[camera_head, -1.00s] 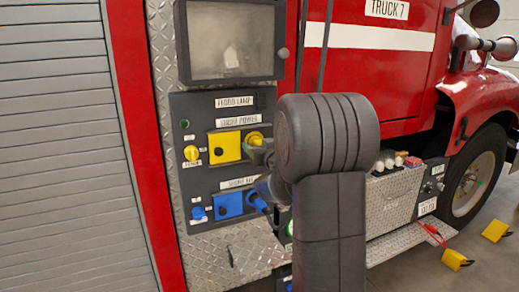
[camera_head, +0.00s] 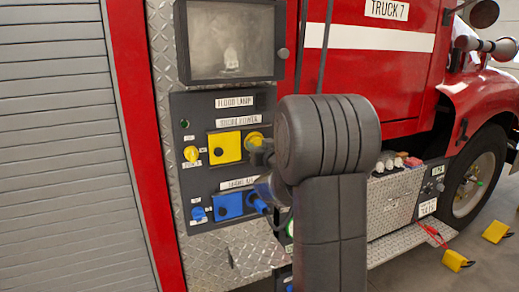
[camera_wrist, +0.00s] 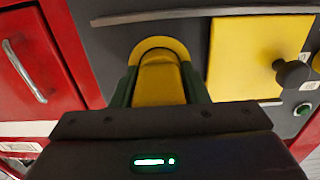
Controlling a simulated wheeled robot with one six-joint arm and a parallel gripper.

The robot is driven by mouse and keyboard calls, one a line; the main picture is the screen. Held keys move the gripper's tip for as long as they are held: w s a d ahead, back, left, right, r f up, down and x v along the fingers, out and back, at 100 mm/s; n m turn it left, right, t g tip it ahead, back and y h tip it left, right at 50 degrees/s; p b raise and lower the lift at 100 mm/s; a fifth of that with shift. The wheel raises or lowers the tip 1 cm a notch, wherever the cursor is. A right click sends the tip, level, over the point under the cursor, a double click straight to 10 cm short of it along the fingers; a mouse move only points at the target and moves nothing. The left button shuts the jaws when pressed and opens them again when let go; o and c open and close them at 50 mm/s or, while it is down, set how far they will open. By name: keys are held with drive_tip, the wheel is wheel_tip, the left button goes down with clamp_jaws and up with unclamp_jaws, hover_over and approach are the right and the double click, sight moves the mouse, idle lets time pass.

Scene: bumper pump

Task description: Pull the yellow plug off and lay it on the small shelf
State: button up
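The yellow plug (camera_head: 255,138) sits in its yellow round socket on the dark panel, right of a yellow square cover. In the wrist view the plug (camera_wrist: 160,82) lies between the two green-sided fingers of my gripper (camera_wrist: 160,90). The fingers appear to touch it on both sides, and the plug is still seated against the panel. In the head view my gripper (camera_head: 262,155) is largely hidden behind my own arm. A small diamond-plate ledge (camera_head: 258,256), which looks like the shelf, lies below the panel, partly hidden by my arm; its visible part is bare.
A yellow cover (camera_head: 224,147) and a yellow knob (camera_head: 191,154) are left of the plug. A blue cover (camera_head: 228,206) and blue plug (camera_head: 257,203) sit just below. A red door with a handle (camera_wrist: 24,72) is beside the gripper in the wrist view.

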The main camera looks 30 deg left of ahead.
drive_tip(key=shift+b+v, duration=0.75)
drive_tip(key=shift+v, duration=2.25)
drive_tip(key=shift+c, duration=0.4)
